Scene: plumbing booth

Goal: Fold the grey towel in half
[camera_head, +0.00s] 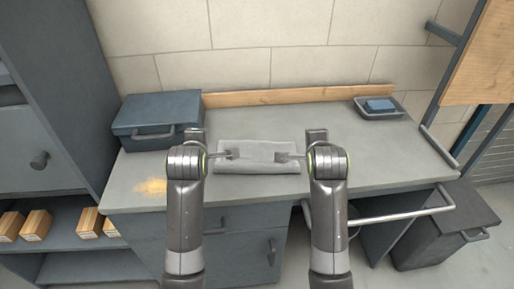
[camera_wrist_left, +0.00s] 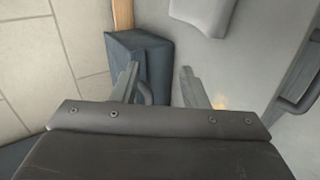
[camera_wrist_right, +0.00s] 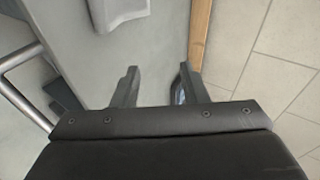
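The grey towel (camera_head: 260,166) lies flat on the counter as a pale rectangle, with a crease or layer edge across it. Its edge shows at the top of the left wrist view (camera_wrist_left: 203,14) and the right wrist view (camera_wrist_right: 117,12). My left gripper (camera_head: 230,154) points right from the towel's left side. Its fingers (camera_wrist_left: 160,69) are apart and empty. My right gripper (camera_head: 284,157) points left from the right side, also with empty, parted fingers (camera_wrist_right: 163,68). Both appear raised above the counter, apart from the towel. My arms hide part of the counter.
A blue-grey toolbox (camera_head: 157,112) stands at the back left of the counter (camera_head: 370,165). A tray (camera_head: 390,112) with a blue block (camera_head: 379,105) sits at the back right. A wooden strip (camera_head: 300,94) runs along the wall. A rail (camera_head: 400,216) juts out in front.

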